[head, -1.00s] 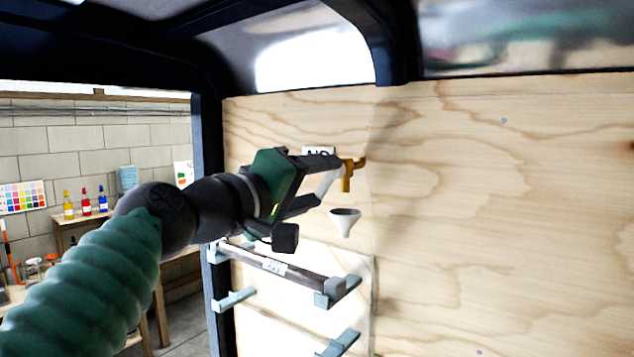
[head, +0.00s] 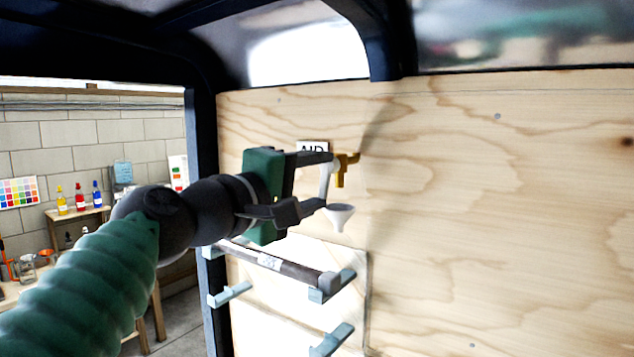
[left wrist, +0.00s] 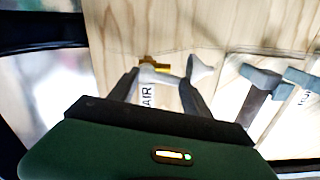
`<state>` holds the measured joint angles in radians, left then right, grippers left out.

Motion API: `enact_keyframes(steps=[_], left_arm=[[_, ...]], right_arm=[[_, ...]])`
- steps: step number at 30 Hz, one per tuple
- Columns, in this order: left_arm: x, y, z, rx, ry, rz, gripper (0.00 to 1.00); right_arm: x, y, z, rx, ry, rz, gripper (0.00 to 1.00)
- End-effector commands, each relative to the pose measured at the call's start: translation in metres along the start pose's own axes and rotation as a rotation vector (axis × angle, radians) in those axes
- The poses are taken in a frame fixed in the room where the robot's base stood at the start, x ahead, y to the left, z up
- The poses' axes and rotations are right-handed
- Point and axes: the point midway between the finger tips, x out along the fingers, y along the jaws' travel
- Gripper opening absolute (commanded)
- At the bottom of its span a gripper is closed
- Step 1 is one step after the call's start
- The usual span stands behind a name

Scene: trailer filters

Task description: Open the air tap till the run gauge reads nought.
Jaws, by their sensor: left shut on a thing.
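The air tap (head: 342,170) is brass and sits on the plywood wall, beside a partly covered white "AIR" label (head: 313,147). Its white lever (head: 325,180) hangs nearly straight down. My left gripper (head: 325,183) has one finger at the lever's upper end and the other at its lower end, shut on it lengthwise. In the left wrist view the brass tap (left wrist: 154,61) and the white lever (left wrist: 160,75) show between the finger ends. No run gauge can be made out in either view. My right gripper is not in view.
A white funnel (head: 340,216) is on the wall just below the tap, close to my lower finger. A dark bar (head: 280,265) rests on blue-grey brackets (head: 331,286) lower down. The plywood to the right is clear. A dark post (head: 203,220) stands at the left.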

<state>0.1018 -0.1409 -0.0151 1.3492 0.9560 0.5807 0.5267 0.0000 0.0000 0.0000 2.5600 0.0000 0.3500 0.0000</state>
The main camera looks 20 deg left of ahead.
Motion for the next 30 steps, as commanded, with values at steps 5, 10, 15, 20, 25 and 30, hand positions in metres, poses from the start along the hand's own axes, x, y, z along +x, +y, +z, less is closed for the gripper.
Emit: enact_keyframes(steps=[5,10,15,20,25,30], left_arm=[[0.0,-0.002,-0.002,0.001,0.003,-0.003,0.61],[0.0,-0.001,-0.001,0.001,0.002,-0.002,0.78],[0.0,-0.001,0.0,0.001,0.001,-0.002,0.78],[-0.006,-0.002,0.0,0.002,0.001,0.0,0.78],[-0.041,-0.005,0.0,0.003,0.003,0.002,0.78],[-0.092,-0.01,-0.001,0.003,0.004,0.003,0.78]], right_arm=[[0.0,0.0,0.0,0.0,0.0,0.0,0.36],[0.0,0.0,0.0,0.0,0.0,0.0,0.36],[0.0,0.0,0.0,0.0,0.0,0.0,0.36],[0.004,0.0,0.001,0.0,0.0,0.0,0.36],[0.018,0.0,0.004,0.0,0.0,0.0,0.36],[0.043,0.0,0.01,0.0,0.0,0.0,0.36]])
